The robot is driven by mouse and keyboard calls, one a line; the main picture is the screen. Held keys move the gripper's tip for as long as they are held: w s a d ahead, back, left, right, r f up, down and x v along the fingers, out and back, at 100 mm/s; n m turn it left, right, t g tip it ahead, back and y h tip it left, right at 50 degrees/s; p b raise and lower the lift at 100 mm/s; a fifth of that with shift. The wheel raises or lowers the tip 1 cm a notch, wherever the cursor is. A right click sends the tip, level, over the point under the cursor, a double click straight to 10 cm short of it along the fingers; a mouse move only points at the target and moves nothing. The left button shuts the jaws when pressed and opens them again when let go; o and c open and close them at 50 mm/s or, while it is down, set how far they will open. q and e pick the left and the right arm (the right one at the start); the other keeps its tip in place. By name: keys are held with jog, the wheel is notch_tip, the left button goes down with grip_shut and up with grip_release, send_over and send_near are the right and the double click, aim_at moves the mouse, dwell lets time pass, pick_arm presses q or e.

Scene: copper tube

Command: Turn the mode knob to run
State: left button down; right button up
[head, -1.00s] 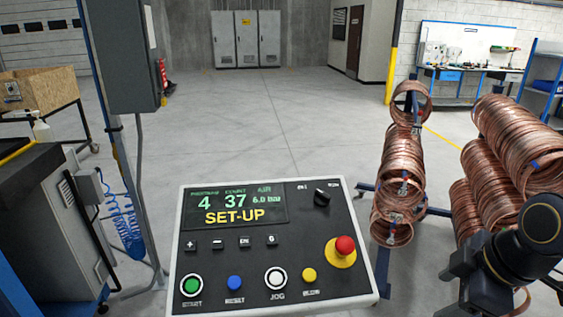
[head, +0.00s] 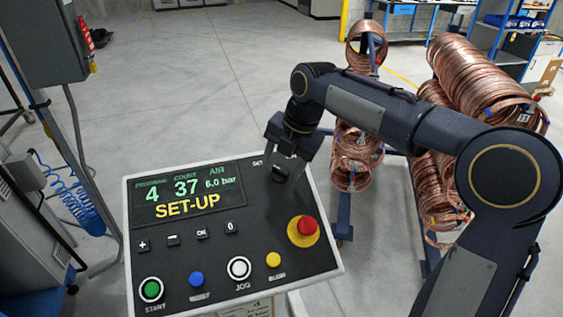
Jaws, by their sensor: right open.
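The control panel (head: 215,262) stands in front of me in the head view, with its display (head: 187,196) reading SET-UP in yellow. The mode knob is at the panel's upper right, beside the SET label (head: 257,163). My right gripper (head: 283,172) is open and points down over that corner, covering the knob. I cannot tell whether its fingers are around the knob or just above it, nor whether they touch it. My left gripper is not in view.
A red emergency-stop button (head: 307,226) on a yellow base sits just below the gripper. Green (head: 151,289), blue (head: 196,279), white (head: 239,267) and yellow (head: 273,260) buttons line the front. Copper coils (head: 470,75) hang on racks at right, behind my right arm.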

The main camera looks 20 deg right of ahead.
jog(key=shift+a+f, duration=0.1)
jog(key=shift+f, duration=0.4)
jog(key=shift+c, duration=0.3)
jog(key=c, duration=0.9)
jog(key=shift+c, duration=0.2)
